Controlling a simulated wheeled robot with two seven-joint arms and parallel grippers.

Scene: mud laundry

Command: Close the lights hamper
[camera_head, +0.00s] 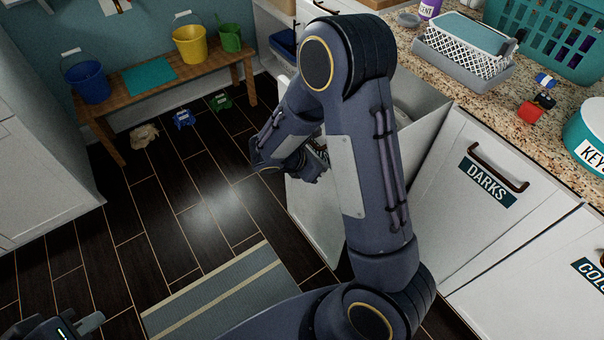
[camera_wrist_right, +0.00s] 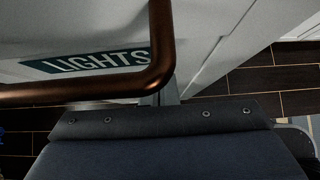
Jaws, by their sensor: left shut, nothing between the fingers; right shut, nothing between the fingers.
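The lights hamper (camera_head: 318,222) is a white tilt-out front left of the darks hamper. It leans out from the counter, open, and my right arm hides much of it. In the right wrist view its teal LIGHTS label (camera_wrist_right: 95,62) and copper-brown bar handle (camera_wrist_right: 162,45) are close. My right gripper (camera_head: 318,165) is shut and empty at the hamper's front. Its fingers (camera_wrist_right: 168,94) show just beside the handle's bend; I cannot tell whether they touch it. My left gripper (camera_head: 70,329) is shut and empty, low at the left, away from the hamper.
The darks hamper (camera_head: 470,200) is shut to the right. The granite counter (camera_head: 455,82) above holds a white basket (camera_head: 465,50) and a teal basket (camera_head: 545,35). A wooden bench (camera_head: 165,77) with buckets stands at the back left. A striped rug (camera_head: 225,295) lies on open dark floor.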

